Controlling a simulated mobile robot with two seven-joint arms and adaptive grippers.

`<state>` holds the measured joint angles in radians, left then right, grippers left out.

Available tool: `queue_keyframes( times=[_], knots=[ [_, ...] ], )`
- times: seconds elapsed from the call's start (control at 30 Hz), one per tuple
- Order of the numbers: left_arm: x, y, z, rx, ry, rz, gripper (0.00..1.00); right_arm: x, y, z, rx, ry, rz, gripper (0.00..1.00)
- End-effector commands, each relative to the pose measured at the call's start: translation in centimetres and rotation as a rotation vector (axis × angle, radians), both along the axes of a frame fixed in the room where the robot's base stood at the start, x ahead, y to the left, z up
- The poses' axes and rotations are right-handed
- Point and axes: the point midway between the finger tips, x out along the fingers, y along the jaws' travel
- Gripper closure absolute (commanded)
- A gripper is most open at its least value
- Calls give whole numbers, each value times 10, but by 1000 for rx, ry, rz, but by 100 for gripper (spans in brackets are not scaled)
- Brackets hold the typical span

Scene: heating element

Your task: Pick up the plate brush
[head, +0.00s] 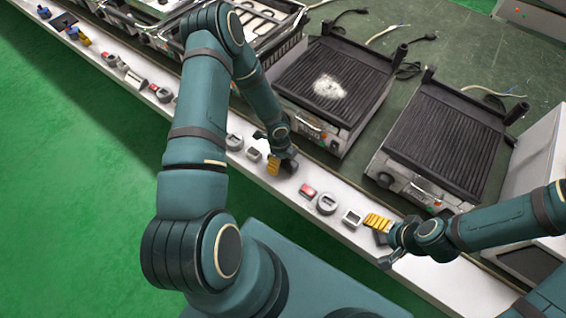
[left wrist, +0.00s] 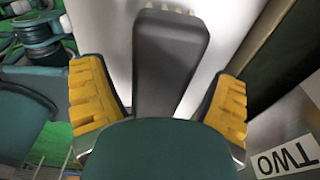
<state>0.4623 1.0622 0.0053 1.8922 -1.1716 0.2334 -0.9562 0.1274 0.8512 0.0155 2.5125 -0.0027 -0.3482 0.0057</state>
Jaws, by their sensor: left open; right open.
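In the left wrist view, a dark grey block with pale bristle tips at its far end, which looks like the plate brush (left wrist: 168,60), lies on the white surface. It is between the two yellow-padded fingers of my left gripper (left wrist: 158,98), with a gap on each side. My left gripper is open and also shows in the head view (head: 274,164), low over the white ledge, where it and my arm mostly hide the brush. My right gripper (head: 382,232) is open and empty over the ledge further right, its yellow pads turned up.
A narrow white ledge (head: 460,285) carries a red-topped block (head: 307,191), a round grey dial (head: 326,203) and a small square gauge (head: 352,217). Two black ribbed grills (head: 335,80) (head: 447,130) stand behind it with loose cables. More small parts lie along the ledge to the left.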

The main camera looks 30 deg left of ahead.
Motion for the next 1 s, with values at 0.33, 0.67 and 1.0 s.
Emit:
queue_keyframes(
  times=[0.33,0.67,1.0],
  knots=[
    [0,0,0,0,0,0,52,0,0,0,0,-1,0,9],
    [0,0,0,0,-1,0,91,0,0,0,0,-1,0,9],
    [1,1,42,0,-3,1,91,1,0,12,0,-2,-2,9]
  ],
)
